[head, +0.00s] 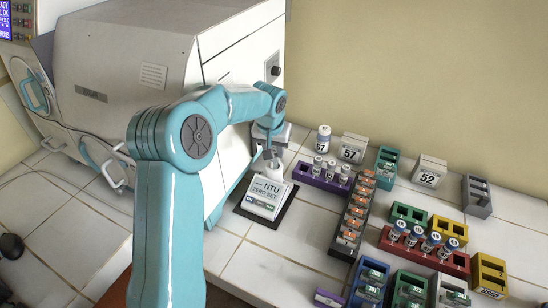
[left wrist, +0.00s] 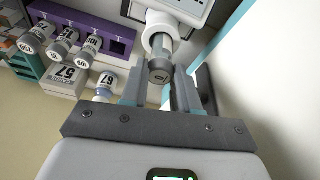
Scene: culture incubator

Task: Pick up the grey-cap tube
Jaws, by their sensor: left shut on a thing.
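The grey-cap tube (left wrist: 160,70) shows in the left wrist view with its cap between my left gripper's fingers. Its far end runs into the round white collar (left wrist: 158,28) of the NTU meter. My left gripper (left wrist: 163,88) is shut on this tube. In the head view the left gripper (head: 269,151) is small, right above the meter (head: 262,196), and the tube is mostly hidden there. How deep the tube sits in the collar I cannot tell. My right gripper is in neither view.
A purple rack (head: 322,182) with several capped tubes stands right of the meter. A white-capped vial (head: 323,140) and a "57" block (head: 352,149) are behind it. Several coloured racks fill the right side. The big incubator (head: 125,70) is on the left.

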